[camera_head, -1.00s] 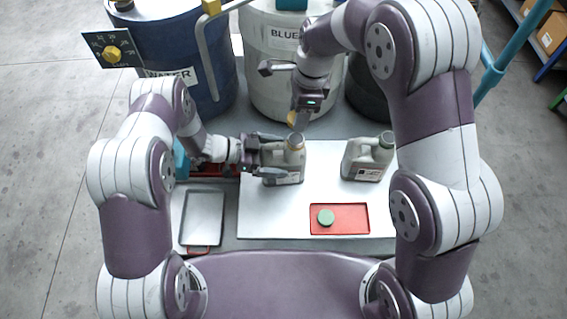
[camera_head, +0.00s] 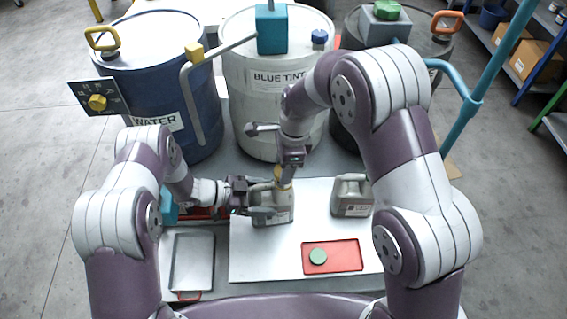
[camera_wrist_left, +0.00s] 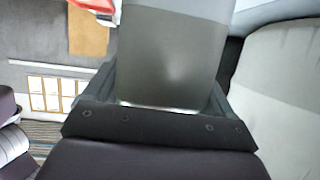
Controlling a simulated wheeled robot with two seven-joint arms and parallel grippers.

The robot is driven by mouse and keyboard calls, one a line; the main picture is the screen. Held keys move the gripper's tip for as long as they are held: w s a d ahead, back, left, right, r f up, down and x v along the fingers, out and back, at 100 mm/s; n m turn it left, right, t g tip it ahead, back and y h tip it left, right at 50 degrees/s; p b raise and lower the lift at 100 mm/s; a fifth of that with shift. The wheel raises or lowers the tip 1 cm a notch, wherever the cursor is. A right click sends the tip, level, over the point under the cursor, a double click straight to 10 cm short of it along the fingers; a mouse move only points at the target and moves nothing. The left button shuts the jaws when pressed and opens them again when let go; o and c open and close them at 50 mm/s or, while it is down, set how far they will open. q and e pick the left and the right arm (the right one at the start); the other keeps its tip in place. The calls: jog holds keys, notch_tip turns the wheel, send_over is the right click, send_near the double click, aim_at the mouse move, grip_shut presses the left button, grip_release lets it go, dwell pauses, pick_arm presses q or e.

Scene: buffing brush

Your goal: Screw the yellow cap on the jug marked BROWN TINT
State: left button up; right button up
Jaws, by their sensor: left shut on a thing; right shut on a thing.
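A grey jug (camera_head: 272,212) stands upright on the white board, with a label too small to read. My left gripper (camera_head: 253,197) comes from the left and is shut on this jug. In the left wrist view its fingers (camera_wrist_left: 166,88) clasp a grey jug body (camera_wrist_left: 170,55). My right gripper (camera_head: 288,166) is above the jug's mouth, shut on the yellow cap (camera_head: 284,178). The cap is at the top of the neck; whether it is threaded on cannot be told. The gripper partly hides it.
A second grey jug (camera_head: 351,198) stands on the white board (camera_head: 250,262) to the right. A red tray (camera_head: 345,257) in front holds a green cap (camera_head: 317,256). A grey metal tray (camera_head: 192,262) lies left. The blue WATER drum (camera_head: 160,85) and white BLUE TINT drum (camera_head: 275,110) stand behind.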

dwell(0.4)
jog(key=shift+f, duration=0.85)
jog(key=shift+f, duration=0.55)
pick_arm(q)
grip_shut()
pick_arm(e)
jog(key=m+t, duration=0.1)
jog(key=m, duration=0.5)
jog(key=shift+s+m, duration=0.1)
jog(key=shift+m, duration=0.2)
jog(key=m, duration=0.3)
jog(key=m+h, duration=0.1)
jog(key=m, duration=0.3)
jog(key=shift+t, duration=0.4)
jog(key=o, duration=1)
